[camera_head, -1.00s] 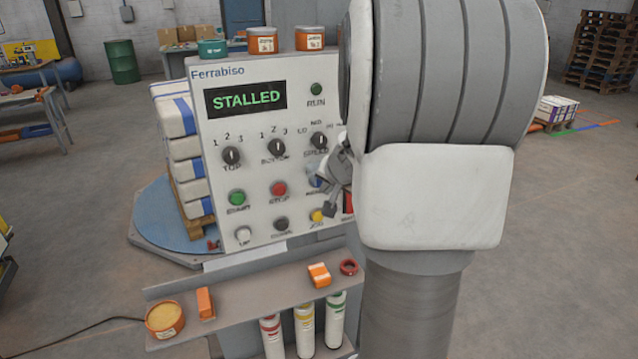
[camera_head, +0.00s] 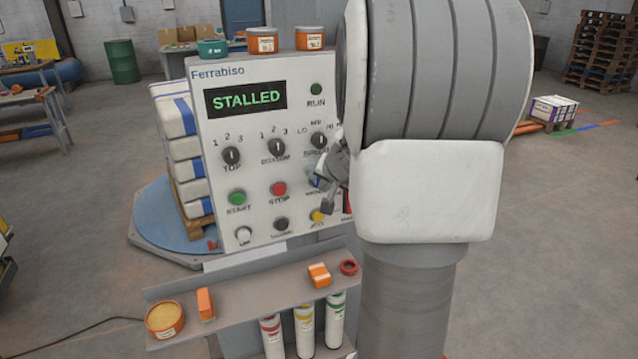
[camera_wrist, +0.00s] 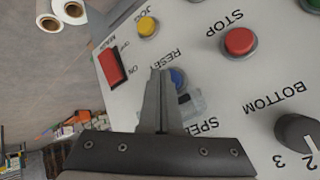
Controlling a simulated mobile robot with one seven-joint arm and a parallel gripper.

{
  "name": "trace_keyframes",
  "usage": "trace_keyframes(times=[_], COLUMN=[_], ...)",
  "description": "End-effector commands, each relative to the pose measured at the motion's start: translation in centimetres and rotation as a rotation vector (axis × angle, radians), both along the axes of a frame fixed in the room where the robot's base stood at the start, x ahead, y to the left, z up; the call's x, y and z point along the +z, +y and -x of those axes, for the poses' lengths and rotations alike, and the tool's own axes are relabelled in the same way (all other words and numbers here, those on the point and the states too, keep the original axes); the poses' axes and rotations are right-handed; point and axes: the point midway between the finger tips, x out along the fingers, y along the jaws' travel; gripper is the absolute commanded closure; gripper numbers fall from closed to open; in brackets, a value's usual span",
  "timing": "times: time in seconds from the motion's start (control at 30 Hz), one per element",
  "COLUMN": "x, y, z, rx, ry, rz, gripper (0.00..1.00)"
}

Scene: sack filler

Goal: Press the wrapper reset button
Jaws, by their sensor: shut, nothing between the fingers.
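The wrapper's control panel (camera_head: 216,130) stands in front of me, its display (camera_head: 246,98) reading "STALLED". The blue reset button (camera_wrist: 178,78) shows in the wrist view beside the "RESET" label, partly hidden behind my fingers. A clear guard-like piece (camera_wrist: 196,104) sits by it. My gripper (camera_wrist: 163,72) is shut and empty, its fingertips over the panel right at the button's edge in the picture. I cannot tell whether they touch it. In the head view my gripper (camera_head: 326,190) is at the panel's right side, and my arm hides part of that side.
Near the reset button are the red stop button (camera_wrist: 239,41), the yellow jog button (camera_wrist: 147,27) and a red main switch (camera_wrist: 112,68). Tins stand on top of the panel.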

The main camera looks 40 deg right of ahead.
Motion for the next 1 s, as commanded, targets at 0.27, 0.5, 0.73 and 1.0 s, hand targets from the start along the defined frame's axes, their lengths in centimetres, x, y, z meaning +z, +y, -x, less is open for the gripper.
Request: trace_keyframes(times=[0.27,0.5,0.73,1.0], x=[-0.02,0.03,0.06,0.08], y=[-0.08,-0.18,-0.26,-0.29], z=[-0.34,-0.64,-0.91,-0.99], rx=[0.000,0.000,-0.001,-0.001], ry=[0.000,-0.001,-0.001,-0.001], rz=[0.000,0.001,0.001,0.001], gripper=[1.00,1.00,1.00,1.00])
